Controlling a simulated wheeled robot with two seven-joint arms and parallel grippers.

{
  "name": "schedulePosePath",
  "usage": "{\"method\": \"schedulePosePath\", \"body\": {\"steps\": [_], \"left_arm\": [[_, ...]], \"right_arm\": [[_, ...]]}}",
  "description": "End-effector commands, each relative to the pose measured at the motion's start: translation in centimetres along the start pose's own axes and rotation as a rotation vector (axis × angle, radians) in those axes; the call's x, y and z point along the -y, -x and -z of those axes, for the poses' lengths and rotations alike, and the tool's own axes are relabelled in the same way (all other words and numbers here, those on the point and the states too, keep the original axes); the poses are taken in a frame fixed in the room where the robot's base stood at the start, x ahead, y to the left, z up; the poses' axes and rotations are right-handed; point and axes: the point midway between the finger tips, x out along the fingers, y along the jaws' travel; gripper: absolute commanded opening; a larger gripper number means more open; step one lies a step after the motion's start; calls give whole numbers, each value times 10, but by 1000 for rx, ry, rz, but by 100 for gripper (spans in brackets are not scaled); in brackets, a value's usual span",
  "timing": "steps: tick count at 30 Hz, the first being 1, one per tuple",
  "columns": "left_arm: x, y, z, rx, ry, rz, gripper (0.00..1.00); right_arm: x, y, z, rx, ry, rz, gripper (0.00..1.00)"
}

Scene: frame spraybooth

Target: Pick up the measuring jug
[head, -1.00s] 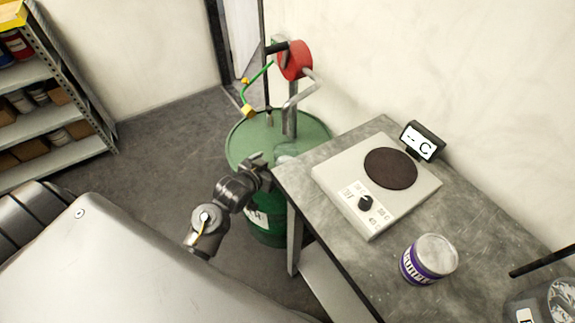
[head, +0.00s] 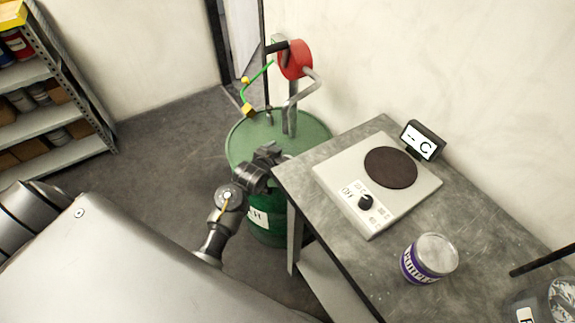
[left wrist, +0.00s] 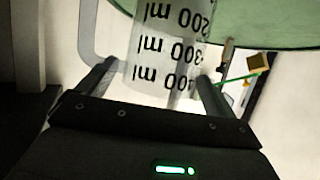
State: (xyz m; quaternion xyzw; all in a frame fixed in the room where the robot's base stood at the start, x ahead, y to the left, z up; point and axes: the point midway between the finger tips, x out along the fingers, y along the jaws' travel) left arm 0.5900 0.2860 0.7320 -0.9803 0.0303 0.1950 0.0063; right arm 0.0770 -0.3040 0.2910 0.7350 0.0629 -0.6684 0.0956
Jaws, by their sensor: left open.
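The measuring jug (left wrist: 165,45) is translucent white with black ml marks, which read upside down in the left wrist view. Its pale handle (left wrist: 87,32) is on the left there. My left gripper (left wrist: 155,88) is open, with one finger on each side of the jug's body; I cannot tell whether either finger touches it. In the head view my left gripper (head: 268,152) is over the near edge of the green drum (head: 306,130), beside the table corner. The jug is not clearly visible there, apparently behind the gripper. My right gripper is not in view.
A red hand pump (head: 295,60) with a bent spout rises from the drum. The grey table (head: 330,236) at right bears a hot plate (head: 350,170), its display (head: 422,141) and a purple-labelled can (head: 428,258). Shelves (head: 50,122) stand at far left.

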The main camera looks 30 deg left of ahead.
Motion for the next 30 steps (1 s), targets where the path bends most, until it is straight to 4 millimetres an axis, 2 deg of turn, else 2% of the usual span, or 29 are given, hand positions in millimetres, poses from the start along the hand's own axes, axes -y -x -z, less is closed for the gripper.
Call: {"method": "schedulePosePath", "body": {"steps": [2, 18, 30], "left_arm": [[0, 0, 0, 0, 0, 0, 91], [0, 0, 0, -1, -1, 0, 23], [2, 6, 6, -3, -3, 0, 22]], "right_arm": [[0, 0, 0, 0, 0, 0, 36], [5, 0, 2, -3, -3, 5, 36], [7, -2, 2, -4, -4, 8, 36]]}}
